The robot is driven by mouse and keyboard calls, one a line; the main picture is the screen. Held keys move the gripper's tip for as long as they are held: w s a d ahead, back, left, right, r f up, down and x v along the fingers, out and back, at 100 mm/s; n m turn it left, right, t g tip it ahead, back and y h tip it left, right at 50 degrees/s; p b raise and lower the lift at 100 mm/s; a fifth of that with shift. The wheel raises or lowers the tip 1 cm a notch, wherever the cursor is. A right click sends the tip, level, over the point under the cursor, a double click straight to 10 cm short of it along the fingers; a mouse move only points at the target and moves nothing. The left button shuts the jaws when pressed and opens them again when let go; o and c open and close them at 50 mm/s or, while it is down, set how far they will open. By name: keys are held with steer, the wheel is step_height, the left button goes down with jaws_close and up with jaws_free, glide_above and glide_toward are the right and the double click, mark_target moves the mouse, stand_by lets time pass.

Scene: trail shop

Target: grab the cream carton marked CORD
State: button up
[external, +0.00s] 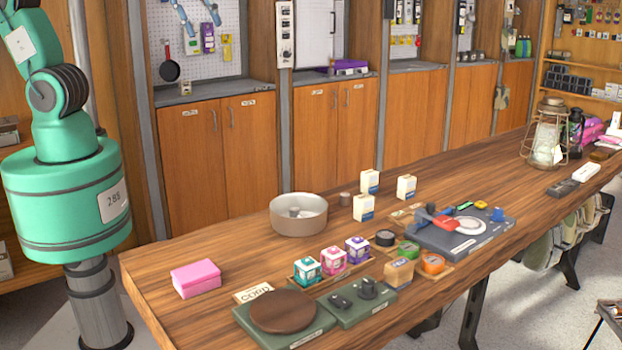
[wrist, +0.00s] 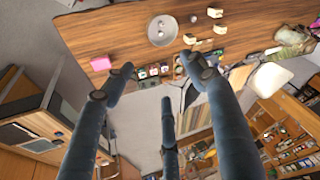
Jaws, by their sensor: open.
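Three cream cartons with blue lower edges stand upright on the wooden table: a back one (external: 370,181), a right one (external: 406,187) and a front one (external: 363,206). Their print is too small to read. A cream card reading CORD (external: 253,292) lies at the table's front, beside a green board. In the wrist view the cartons are small and far off: one (wrist: 215,12), another (wrist: 219,28) and a third (wrist: 189,39). My gripper (wrist: 156,72) is open and empty, its dark fingers spread, high above and away from them. In the external view, blue-grey fingers (external: 202,24) show at the top edge.
A round bowl (external: 299,222) stands left of the cartons. A dark board with a red-handled device (external: 450,236) lies to their right. Small printed boxes (external: 331,258) and tins stand in front. A pink box (external: 196,278) sits at left, with bare wood around it.

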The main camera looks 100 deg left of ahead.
steer(key=w+a+f+m+g+p, duration=0.1)
steer(key=w+a, duration=0.2)
steer(key=w, duration=0.4)
steer(key=w+a+f+m+p, duration=0.1)
steer(key=w+a, duration=0.2)
steer(key=w, duration=0.5)
steer(key=m+g+p, duration=0.3)
steer(key=m+p, duration=0.2)
glide_above(370, 172)
step_height(370, 172, down, 33)
steer(key=shift+a+r, duration=0.2)
steer(key=shift+s, duration=0.1)
steer(key=shift+f, duration=4.3)
steer(key=shift+f, duration=0.1)
steer(key=shift+d+f, duration=0.1)
steer(key=shift+f, duration=2.4)
